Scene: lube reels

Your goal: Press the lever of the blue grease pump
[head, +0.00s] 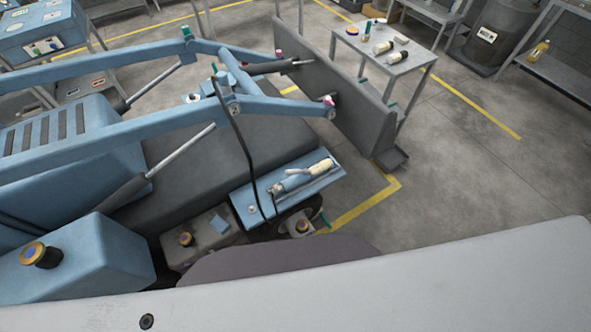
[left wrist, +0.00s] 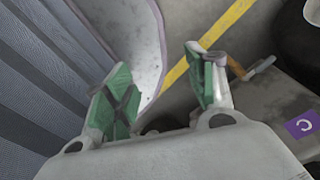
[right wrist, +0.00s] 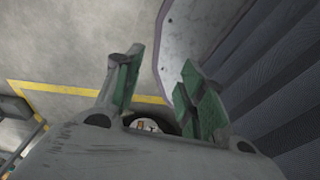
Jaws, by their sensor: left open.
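A blue box with an orange-and-black knob (head: 41,255) stands at the lower left. No lever can be made out for certain. My left gripper (left wrist: 158,65) is open and empty in the left wrist view, its green-padded fingers apart. A brown and grey rod-like part (left wrist: 240,68) shows beside its right finger. My right gripper (right wrist: 161,60) is open and empty in the right wrist view.
A blue lift-arm machine (head: 110,128) fills the left of the head view. A grey side table (head: 400,65) with small items stands beyond its dark upright plate (head: 340,95). A purple label (left wrist: 302,124) shows in the left wrist view. The floor at right (head: 480,150) is clear.

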